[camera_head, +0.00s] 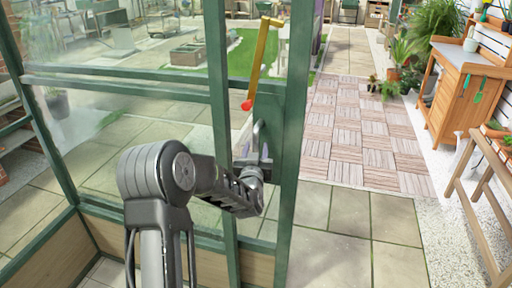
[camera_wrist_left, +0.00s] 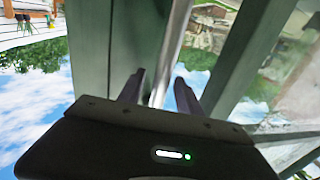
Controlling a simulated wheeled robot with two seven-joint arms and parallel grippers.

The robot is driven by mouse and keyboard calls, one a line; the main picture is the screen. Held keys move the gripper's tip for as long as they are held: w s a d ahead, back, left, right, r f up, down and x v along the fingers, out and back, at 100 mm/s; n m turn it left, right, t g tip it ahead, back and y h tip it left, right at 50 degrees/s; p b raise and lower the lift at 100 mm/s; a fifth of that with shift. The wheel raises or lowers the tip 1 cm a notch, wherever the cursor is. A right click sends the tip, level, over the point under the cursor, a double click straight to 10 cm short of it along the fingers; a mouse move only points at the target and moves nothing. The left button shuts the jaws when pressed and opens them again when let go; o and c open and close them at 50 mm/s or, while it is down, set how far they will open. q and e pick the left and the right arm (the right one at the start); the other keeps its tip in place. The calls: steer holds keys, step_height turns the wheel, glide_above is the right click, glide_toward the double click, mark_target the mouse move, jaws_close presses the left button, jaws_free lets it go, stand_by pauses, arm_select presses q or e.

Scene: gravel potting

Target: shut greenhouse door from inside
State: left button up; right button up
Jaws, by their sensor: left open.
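The green-framed glass greenhouse door (camera_head: 293,150) stands at centre left in the head view, with open space and paving to its right. A grey metal pull handle (camera_head: 258,132) is on its edge post, below a brass lever (camera_head: 260,60) with a red tip. My left gripper (camera_head: 256,168) is at the handle, its fingers partly hidden there. In the left wrist view the open fingers of my left gripper (camera_wrist_left: 159,90) stand on either side of the metal handle bar (camera_wrist_left: 174,45). I cannot tell whether they touch it. My right gripper is in neither view.
A wooden potting bench (camera_head: 455,100) and a slatted wooden table (camera_head: 483,165) stand at the right. Wooden deck tiles (camera_head: 350,135) and bare grey paving (camera_head: 340,235) lie clear between them and the door. Potted plants (camera_head: 402,55) stand at the back right.

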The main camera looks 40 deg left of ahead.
arm_select(q)
jaws_close()
stand_by(0.5)
stand_by(1.0)
